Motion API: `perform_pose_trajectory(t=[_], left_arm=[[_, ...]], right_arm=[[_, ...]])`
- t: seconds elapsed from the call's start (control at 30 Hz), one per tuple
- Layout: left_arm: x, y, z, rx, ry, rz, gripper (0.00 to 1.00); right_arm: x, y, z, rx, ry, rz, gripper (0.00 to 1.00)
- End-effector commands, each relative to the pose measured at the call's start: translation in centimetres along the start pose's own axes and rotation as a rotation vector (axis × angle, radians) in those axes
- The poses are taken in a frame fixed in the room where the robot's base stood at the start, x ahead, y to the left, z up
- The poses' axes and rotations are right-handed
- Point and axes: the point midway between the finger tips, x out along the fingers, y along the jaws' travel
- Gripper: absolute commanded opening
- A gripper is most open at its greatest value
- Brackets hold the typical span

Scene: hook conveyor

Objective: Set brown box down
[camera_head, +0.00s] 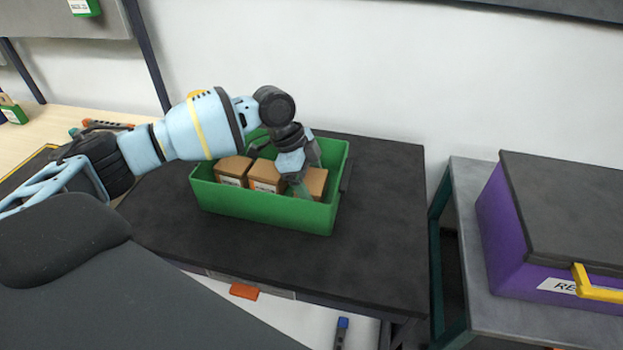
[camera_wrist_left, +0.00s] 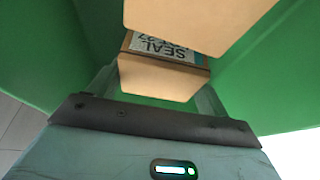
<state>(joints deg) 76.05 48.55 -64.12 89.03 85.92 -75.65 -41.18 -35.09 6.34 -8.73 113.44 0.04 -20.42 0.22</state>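The green bin (camera_head: 262,214) stands on a dark table and holds three brown boxes in a row. The left box (camera_head: 233,167) and the middle box (camera_head: 266,174) sit side by side in it. My left gripper (camera_head: 300,184) reaches down into the bin at the right brown box (camera_head: 316,181), and its fingers partly hide that box. In the left wrist view, a brown box (camera_wrist_left: 158,78) with a "SEAL" label lies between the two fingers, which look pressed to its sides. Another brown box face (camera_wrist_left: 195,20) is just beyond it. My right gripper is not in view.
The dark table top (camera_head: 385,205) is clear on the right of the bin and in front of it. A purple box (camera_head: 505,235) with a dark lid and yellow handle stands on a grey side table (camera_head: 470,215) at the right. A pale bench (camera_head: 50,130) is at the left.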

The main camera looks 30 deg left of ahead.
Motion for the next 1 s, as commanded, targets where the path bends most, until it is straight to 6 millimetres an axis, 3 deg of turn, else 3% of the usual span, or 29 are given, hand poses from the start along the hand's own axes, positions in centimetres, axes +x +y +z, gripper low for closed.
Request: perform_pose_trajectory(t=[0.17, 0.57, 1.0], left_arm=[[0.0, 0.0, 0.0, 0.0, 0.0, 0.0, 0.99], [-1.0, -0.1, -0.1, 0.0, 0.001, -0.003, 0.99], [-9.1, -0.1, -0.1, 0.0, 0.001, -0.004, 0.99]], right_arm=[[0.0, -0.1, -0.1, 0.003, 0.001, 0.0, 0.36], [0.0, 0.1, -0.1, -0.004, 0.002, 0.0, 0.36], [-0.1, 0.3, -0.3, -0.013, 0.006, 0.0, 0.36]])
